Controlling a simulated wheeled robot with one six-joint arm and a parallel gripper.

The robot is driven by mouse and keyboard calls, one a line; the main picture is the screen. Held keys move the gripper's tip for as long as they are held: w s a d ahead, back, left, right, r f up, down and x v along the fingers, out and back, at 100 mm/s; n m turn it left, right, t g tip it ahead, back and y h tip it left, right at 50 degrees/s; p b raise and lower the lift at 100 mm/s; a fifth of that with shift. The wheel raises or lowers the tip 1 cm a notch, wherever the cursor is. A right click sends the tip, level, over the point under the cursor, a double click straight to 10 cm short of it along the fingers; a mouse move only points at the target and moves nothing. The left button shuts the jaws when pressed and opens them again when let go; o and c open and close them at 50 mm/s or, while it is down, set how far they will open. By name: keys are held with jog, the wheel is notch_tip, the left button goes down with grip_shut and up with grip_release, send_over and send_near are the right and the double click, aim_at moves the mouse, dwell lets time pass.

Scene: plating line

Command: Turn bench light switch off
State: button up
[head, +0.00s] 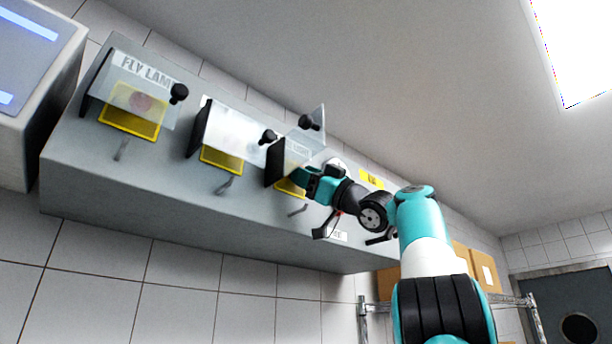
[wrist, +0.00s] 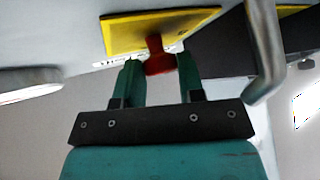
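The bench light switch appears to be the third station on the grey panel (head: 75,190). Its clear cover (head: 312,128) is swung up, and its label is only partly legible. Its yellow plate (head: 287,188) is partly hidden by my gripper (head: 308,183). In the wrist view, a red switch lever (wrist: 158,60) stands out from the yellow plate (wrist: 125,33). The two green fingers of my gripper (wrist: 160,70) stand apart with the lever's end between their tips. Any contact is too fine to tell. The lever's base is clear of the fingers.
Two more stations with lowered clear covers, the fly lamp cover (head: 140,97) and a middle cover (head: 235,132), are to the left. A metal handle (wrist: 263,50) passes close on the right in the wrist view. Cardboard boxes (head: 484,268) stand on a rack at lower right.

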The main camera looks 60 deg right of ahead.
jog(key=o, duration=0.4)
jog(key=b+v, duration=0.8)
jog(key=v, duration=0.9)
jog(key=shift+s+f, duration=0.1)
jog(key=shift+s, duration=0.15)
